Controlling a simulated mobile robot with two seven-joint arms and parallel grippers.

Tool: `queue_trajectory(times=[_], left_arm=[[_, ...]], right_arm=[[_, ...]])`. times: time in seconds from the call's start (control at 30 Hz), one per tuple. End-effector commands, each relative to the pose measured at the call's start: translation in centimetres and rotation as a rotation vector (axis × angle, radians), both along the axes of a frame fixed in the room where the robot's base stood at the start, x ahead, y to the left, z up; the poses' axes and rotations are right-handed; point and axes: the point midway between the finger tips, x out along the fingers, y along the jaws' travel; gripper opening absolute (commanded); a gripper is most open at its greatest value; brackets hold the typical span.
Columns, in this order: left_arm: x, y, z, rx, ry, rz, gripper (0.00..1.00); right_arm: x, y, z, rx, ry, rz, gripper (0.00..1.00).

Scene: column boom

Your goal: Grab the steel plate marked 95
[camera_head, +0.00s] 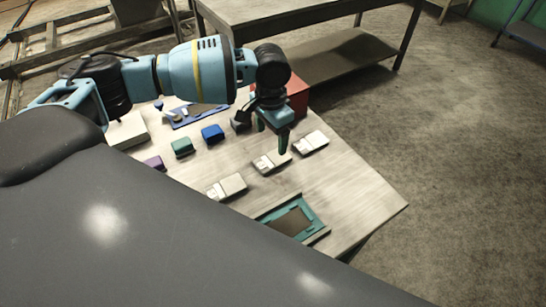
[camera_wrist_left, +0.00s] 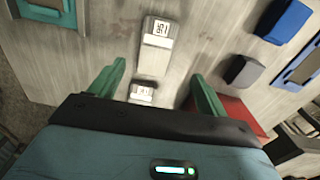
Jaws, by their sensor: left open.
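Three pale steel plates with white label ends lie in a row on the light wooden table (camera_head: 350,190): a near one (camera_head: 228,187), a middle one (camera_head: 271,161) and a far one (camera_head: 311,142). In the left wrist view the middle plate's label (camera_wrist_left: 160,29) seems to read 95, turned over. The far plate (camera_wrist_left: 142,94) shows there too, its number too small to read surely. My left gripper (camera_head: 272,137) is open and empty, pointing down above the table by the middle and far plates. In the wrist view its fingers (camera_wrist_left: 158,88) are spread below the middle plate. My right gripper is not in view.
A red box (camera_head: 297,97) stands behind the gripper. Blue (camera_head: 212,133), green (camera_head: 182,147), purple (camera_head: 154,162) and dark grey (camera_wrist_left: 242,71) blocks lie left of the plates. A teal-framed tray (camera_head: 312,217) lies near the front edge. The table's right corner is clear.

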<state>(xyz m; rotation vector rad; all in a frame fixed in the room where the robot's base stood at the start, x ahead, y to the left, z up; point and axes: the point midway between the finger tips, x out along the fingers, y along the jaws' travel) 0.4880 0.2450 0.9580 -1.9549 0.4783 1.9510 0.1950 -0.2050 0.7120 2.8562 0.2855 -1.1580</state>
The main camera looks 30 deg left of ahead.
Motion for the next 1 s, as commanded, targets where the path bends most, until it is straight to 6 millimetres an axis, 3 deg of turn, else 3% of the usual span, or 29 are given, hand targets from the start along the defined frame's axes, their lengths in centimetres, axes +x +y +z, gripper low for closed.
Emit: queue_trajectory(times=[0.2, 0.43, 0.73, 1.0], left_arm=[[-0.1, -0.1, -2.2, 0.0, 0.004, 0.0, 0.76], [-0.2, -0.2, -3.0, 0.001, 0.003, -0.001, 0.76], [-0.4, -0.7, -7.0, 0.001, 0.003, 0.0, 0.76], [-0.4, -0.7, -7.5, 0.0, 0.001, 0.001, 0.76]], right_arm=[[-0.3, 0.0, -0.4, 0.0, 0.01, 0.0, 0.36], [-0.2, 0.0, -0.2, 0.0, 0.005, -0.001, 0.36], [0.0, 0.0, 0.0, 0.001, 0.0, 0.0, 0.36], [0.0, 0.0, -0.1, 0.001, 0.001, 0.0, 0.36]])
